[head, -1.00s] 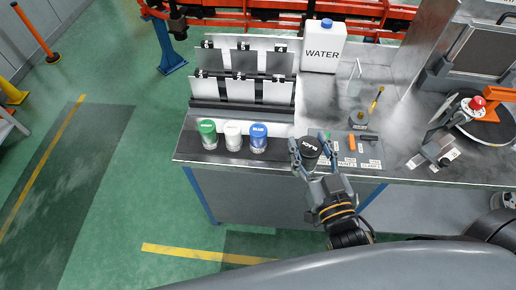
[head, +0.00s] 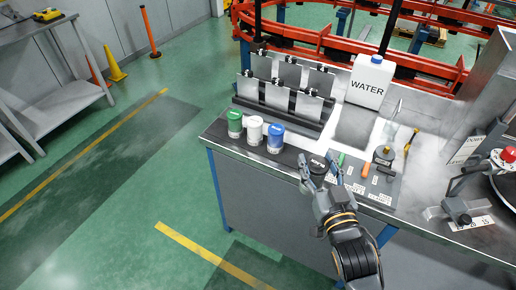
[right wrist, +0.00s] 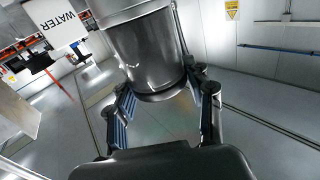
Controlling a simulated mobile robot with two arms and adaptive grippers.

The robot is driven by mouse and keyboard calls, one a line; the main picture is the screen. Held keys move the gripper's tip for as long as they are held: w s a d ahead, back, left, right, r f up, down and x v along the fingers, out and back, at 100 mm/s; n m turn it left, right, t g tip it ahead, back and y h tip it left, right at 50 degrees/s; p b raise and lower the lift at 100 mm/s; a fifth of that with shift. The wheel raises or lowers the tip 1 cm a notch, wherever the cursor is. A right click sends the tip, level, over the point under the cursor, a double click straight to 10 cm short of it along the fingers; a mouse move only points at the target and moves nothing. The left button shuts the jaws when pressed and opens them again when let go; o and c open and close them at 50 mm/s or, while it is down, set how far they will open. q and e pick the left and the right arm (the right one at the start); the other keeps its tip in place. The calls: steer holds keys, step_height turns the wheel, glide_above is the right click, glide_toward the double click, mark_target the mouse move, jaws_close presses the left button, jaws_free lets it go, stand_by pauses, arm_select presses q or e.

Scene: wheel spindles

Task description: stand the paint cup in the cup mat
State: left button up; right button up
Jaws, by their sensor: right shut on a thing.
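The black-lidded paint cup (head: 318,162) is between the fingers of my right gripper (head: 320,170), near the bench's front edge. The right wrist view shows its shiny grey body (right wrist: 145,50) large between the blue-padded fingers (right wrist: 165,105); the gripper is shut on it. The dark cup mat (head: 291,157) is a strip along the front left of the bench. Green (head: 235,124), white (head: 254,131) and blue (head: 275,138) cups stand upright in it. The held cup is just right of the blue cup, at the mat's right end. Whether its base touches anything is hidden. My left gripper is not in view.
A rack of grey panels (head: 283,88) stands behind the cups. A white water jug (head: 370,80) is behind right. A grey tool mat (head: 378,190) with small tools lies right of my gripper. A red-topped device (head: 508,155) is at far right.

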steer(key=w+d+f+n+y+b, duration=0.1)
steer(key=w+b, duration=0.2)
steer(key=w, duration=0.7)
steer(key=w+d+f+n+y+b, duration=0.15)
steer(key=w+b, duration=0.25)
steer(key=w, duration=0.7)
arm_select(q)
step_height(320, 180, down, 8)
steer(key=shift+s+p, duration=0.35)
arm_select(e)
steer(key=shift+m+g, duration=0.25)
steer(key=shift+g, duration=0.05)
steer(key=shift+a+f, duration=0.1)
steer(key=shift+f, duration=4.8)
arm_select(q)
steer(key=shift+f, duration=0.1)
arm_select(e)
steer(key=o, duration=1.4)
steer(key=shift+f, duration=0.1)
